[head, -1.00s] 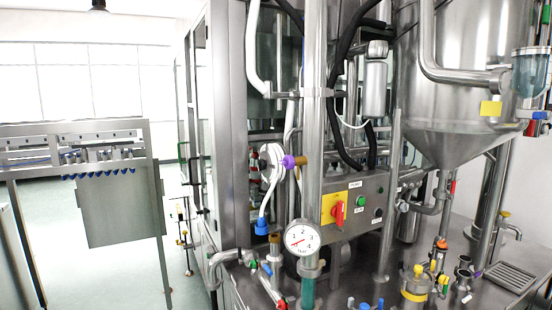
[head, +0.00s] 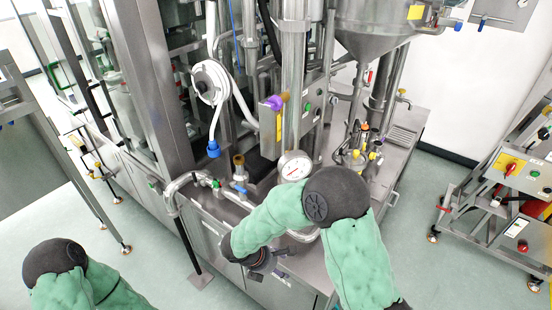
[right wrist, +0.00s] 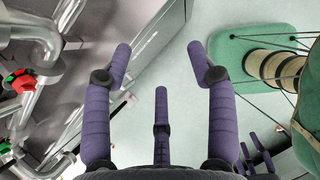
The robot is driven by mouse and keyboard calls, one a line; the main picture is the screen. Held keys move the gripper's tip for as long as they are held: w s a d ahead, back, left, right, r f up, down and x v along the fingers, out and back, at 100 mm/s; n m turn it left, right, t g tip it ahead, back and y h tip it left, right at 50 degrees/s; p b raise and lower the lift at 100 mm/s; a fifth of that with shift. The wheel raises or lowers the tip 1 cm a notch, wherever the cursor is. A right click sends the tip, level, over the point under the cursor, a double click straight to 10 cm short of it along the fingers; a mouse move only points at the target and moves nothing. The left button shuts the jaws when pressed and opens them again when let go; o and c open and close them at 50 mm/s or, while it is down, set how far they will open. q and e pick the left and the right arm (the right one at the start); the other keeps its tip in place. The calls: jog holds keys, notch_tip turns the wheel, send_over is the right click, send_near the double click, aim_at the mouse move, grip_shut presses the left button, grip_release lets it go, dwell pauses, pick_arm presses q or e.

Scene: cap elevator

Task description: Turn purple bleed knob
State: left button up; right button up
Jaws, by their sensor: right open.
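The purple knob does not show there. My left arm comes in at the lower left of the head view, its hand out of frame. Small purple fingers (right wrist: 258,158), apparently my left gripper's, show partly hidden in the right wrist view.
A pressure gauge (head: 295,166) stands below the knob, close to my right arm. The white disc (head: 210,82) with its hose is left of the knob. A red-knobbed valve (right wrist: 20,80) and pipes are left in the wrist view. Open floor (head: 420,215) lies right.

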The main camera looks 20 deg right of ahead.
jog(key=w+r+n+t+h+p, duration=0.2)
jog(key=w+r, duration=0.2)
jog(key=r, duration=0.5)
jog(key=w+r+n+t+h+p, duration=0.15)
jog(key=w+r, duration=0.25)
jog(key=r, duration=0.5)
jog(key=t+h+p, duration=0.5)
jog(key=t+p, duration=0.1)
send_near(271, 107)
jog(key=d, duration=0.1)
pick_arm(q)
notch_tip(271, 107, up, 12)
jog(key=p, duration=0.1)
jog(key=shift+r, duration=0.15)
pick_arm(e)
jog(key=shift+n, duration=0.45)
jog(key=x, duration=1.1)
jog(key=shift+w+a, duration=0.2)
jog(key=shift+w, duration=0.1)
pick_arm(q)
jog(key=shift+a, duration=0.1)
